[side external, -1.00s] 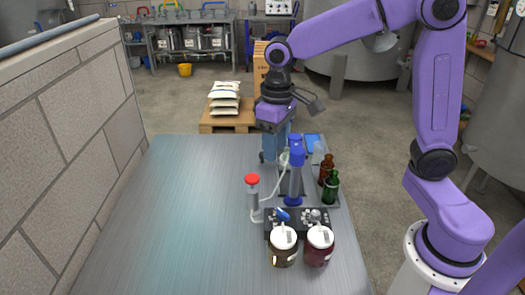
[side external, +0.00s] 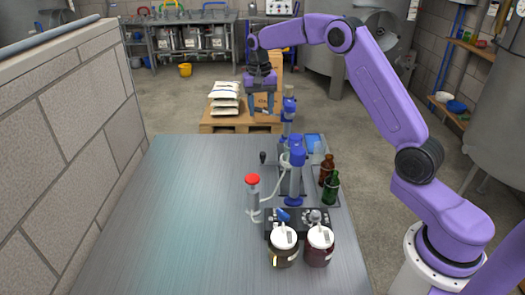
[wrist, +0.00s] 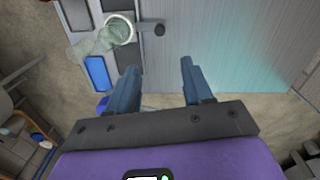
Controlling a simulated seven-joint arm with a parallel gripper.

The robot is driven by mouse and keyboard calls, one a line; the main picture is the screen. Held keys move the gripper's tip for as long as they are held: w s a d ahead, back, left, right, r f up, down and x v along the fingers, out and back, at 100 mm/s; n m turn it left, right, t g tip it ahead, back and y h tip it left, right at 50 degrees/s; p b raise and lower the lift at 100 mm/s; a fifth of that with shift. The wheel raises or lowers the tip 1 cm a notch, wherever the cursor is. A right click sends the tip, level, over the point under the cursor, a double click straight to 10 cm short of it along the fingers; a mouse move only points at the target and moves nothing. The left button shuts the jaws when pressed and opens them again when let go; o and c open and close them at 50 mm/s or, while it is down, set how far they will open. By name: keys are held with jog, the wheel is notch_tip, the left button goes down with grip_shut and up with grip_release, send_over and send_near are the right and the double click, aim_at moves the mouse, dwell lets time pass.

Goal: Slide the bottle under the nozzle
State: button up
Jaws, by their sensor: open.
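My gripper (side external: 263,113) is raised beyond the far end of the metal table, with nothing between its jaws; the wrist view (wrist: 160,85) shows its two blue fingers apart. A blue filling stand (side external: 295,172) with a white hose rises from the table's right half, and another blue column (side external: 288,112) stands behind it. I cannot make out the nozzle tip. A brown bottle (side external: 327,170) and a green bottle (side external: 332,188) stand upright at right. A clear bottle (side external: 318,153) is behind them. Which bottle the task means is unclear.
A red-topped pump (side external: 253,190), a black control box (side external: 311,218) and two lidded jars, one brown (side external: 284,248) and one red (side external: 319,248), stand nearer. A black knob (side external: 262,157) and a blue flat item (side external: 313,140) are farther back. The table's left half (side external: 190,210) is clear.

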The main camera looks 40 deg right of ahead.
aim_at(262, 154)
notch_tip(262, 154, down, 17)
jog(key=shift+s+d+r, duration=0.15)
jog(key=shift+r, duration=0.05)
dwell(0.3)
grip_shut()
